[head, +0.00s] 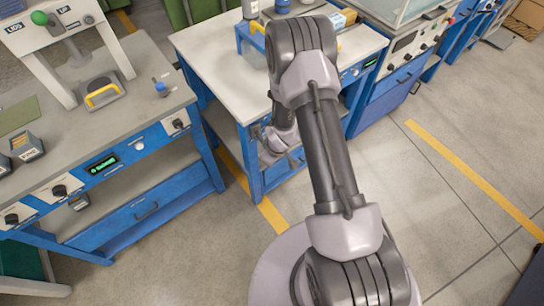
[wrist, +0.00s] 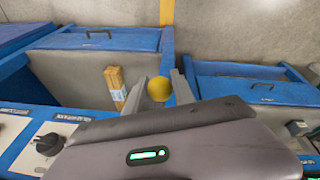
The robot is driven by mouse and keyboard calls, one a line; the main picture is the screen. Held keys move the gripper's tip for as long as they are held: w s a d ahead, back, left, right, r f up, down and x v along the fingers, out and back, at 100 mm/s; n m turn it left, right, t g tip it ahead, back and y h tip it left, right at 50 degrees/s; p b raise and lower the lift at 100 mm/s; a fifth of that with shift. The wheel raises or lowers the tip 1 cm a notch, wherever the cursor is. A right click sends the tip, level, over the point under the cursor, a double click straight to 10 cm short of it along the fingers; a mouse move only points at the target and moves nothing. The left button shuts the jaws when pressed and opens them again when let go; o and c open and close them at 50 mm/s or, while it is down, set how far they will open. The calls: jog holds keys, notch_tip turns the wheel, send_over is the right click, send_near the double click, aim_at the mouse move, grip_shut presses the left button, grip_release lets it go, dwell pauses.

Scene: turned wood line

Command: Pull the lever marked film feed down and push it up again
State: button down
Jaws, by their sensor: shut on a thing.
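A round yellow knob (wrist: 159,89) sits between the two fingers of my gripper (wrist: 161,91) in the wrist view, and the gripper is shut on it. The rod below the knob is hidden, and no film feed marking can be read. In the head view my wrist and gripper are at the front of the white-topped blue bench (head: 222,60), mostly behind my own arm. The knob cannot be made out there.
A grey-topped workbench (head: 160,115) stands at the left, with a green-knobbed press lever (head: 40,18) and a yellow handle (head: 102,93). A black rotary knob (wrist: 47,143) is left of my gripper in the wrist view. Open floor (head: 450,200) lies right.

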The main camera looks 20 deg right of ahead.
jog(key=c, duration=1.1)
grip_release()
jog(key=shift+w+a+r, duration=0.1)
jog(key=shift+w, duration=0.1)
jog(key=shift+o, duration=0.2)
jog(key=shift+s, duration=0.1)
jog(key=p+v, duration=0.6)
jog(key=v, duration=1.1)
jog(key=shift+r, duration=0.2)
jog(key=s+a+r+m+t+h+b, duration=0.1)
jog(key=s+r+m+b, duration=0.15)
jog(key=r, duration=0.65)
jog(key=s+r+m+b, duration=0.1)
jog(key=r+m+b, duration=0.15)
jog(key=r, duration=0.65)
jog(key=s+a+r+m+y, duration=0.1)
jog(key=s+a+r+m, duration=0.1)
jog(key=s+a+r, duration=0.2)
jog(key=s+a+r+m+t+y+b, duration=0.1)
jog(key=s+a+r+m, duration=0.2)
jog(key=s, duration=0.6)
jog(key=shift+s+a+r+m+y+b, duration=0.35)
jog(key=shift+a+r, duration=0.3)
jog(key=shift+r, duration=0.3)
